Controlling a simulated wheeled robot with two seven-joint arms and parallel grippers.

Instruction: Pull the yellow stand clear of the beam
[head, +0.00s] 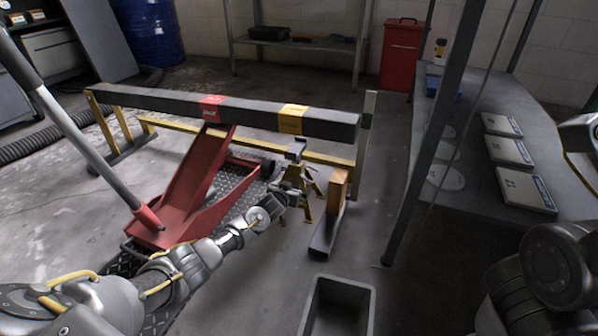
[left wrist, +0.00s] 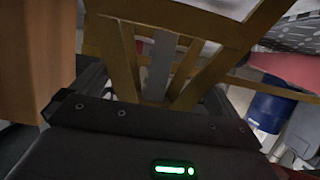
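The yellow stand (head: 308,186) is upright on the floor below the black beam (head: 250,113), under its yellow band. Its grey top (head: 296,148) is close under the beam; I cannot tell whether they touch. My left gripper (head: 296,191) is at the stand's near side, partly merging with it in the head view. In the left wrist view the yellow stand (left wrist: 122,55) fills the middle, its slanted legs between the wide-apart dark fingers of my left gripper (left wrist: 155,95). I see no clear clamping contact. My right gripper is not visible.
A red floor jack (head: 185,195) stands under the beam's red band. The beam frame's yellow-orange leg (head: 336,190) is just right of the stand. A grey bin (head: 340,306) sits nearer on the floor. A metal table (head: 480,185) is at the right. Clear floor lies between leg and table.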

